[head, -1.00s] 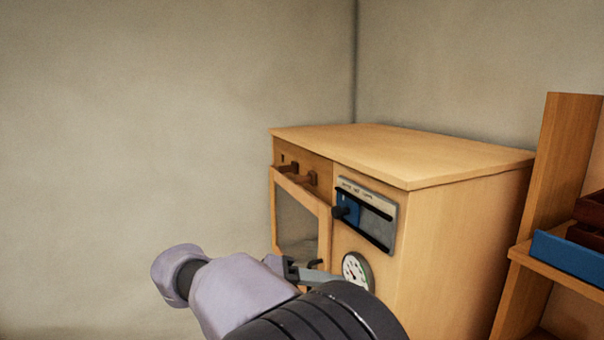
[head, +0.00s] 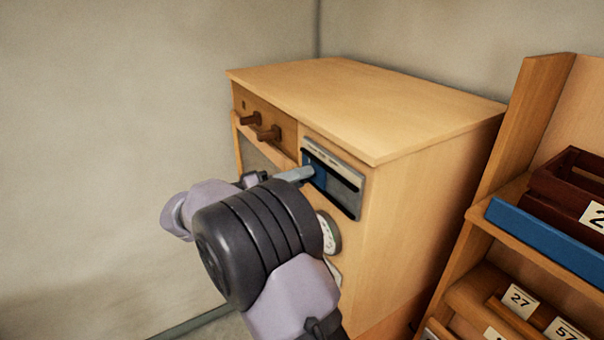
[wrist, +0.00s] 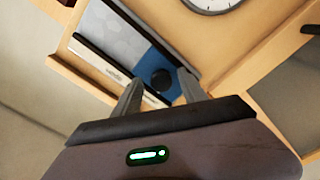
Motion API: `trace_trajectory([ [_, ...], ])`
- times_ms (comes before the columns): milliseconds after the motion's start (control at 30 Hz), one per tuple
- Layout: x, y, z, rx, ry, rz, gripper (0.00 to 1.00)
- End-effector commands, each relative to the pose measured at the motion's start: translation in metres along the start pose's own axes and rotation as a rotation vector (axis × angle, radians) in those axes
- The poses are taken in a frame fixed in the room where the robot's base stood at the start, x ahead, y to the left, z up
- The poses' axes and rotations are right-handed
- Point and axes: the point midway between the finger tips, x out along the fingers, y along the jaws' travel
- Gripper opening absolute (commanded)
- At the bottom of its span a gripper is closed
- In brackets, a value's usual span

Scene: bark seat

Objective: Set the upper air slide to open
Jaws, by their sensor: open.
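The air slide panel (head: 349,201) is a grey plate on the upper front of the wooden cabinet. Its blue slide plate (head: 319,177) sits at the left end of the dark slot. In the wrist view the slide's round dark knob (wrist: 161,78) stands on the blue plate (wrist: 150,62). My gripper (head: 308,172) is at the knob in the head view and hides it. In the wrist view my gripper (wrist: 160,82) is open, one finger on each side of the knob. I cannot tell whether either finger touches it. The panel's lettering is too small to read.
A round gauge (head: 329,232) sits below the panel, partly behind my arm. A shelf (head: 496,207) with a blue-edged ledge and numbered boxes stands at the right. The cabinet top (head: 365,105) is bare.

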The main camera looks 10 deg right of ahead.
Motion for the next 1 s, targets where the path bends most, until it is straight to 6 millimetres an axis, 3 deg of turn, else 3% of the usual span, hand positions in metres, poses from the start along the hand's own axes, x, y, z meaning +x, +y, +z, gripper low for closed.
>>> trace_trajectory([
  [133,0.0125,0.0004,0.0002,-0.001,-0.001,0.0,0.5],
  [433,0.0149,-0.0003,0.0003,-0.001,0.0,-0.001,0.5],
  [700,0.0147,-0.0001,0.0001,-0.001,0.0,-0.001,0.0],
  [1000,0.0147,0.0,-0.0001,-0.001,0.001,-0.001,0.0],
])
